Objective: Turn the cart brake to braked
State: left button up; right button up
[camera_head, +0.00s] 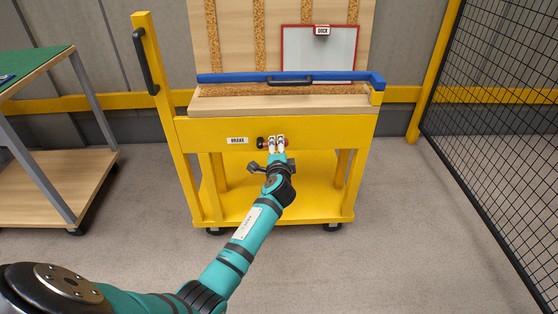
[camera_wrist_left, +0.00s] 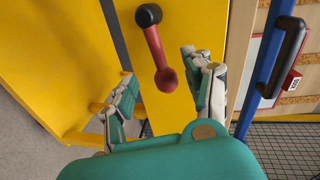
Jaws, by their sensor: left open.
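The yellow cart (camera_head: 315,132) stands ahead of me. Its brake lever (camera_wrist_left: 157,48) is red with a round red knob and pivots on a black hub. In the head view the lever (camera_head: 267,142) lies about level, its hub left and its knob end mostly hidden behind my gripper. A "BRAKE" label (camera_head: 237,140) is left of the hub. My left gripper (camera_head: 277,141) is open at the cart's front panel. In the left wrist view its fingers (camera_wrist_left: 159,66) are on either side of the knob end, with gaps visible. My right gripper is not in view.
A blue bar (camera_head: 235,78) with a black handle lies across the cart top. A "DOCK" sign (camera_head: 322,31) is on a panel behind. A green-topped table (camera_head: 35,65) stands left, a black mesh fence (camera_head: 500,110) right. The floor between is clear.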

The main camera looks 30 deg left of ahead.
pick_arm(q)
jog(key=v, duration=0.8)
jog(key=shift+s+d+f, duration=0.1)
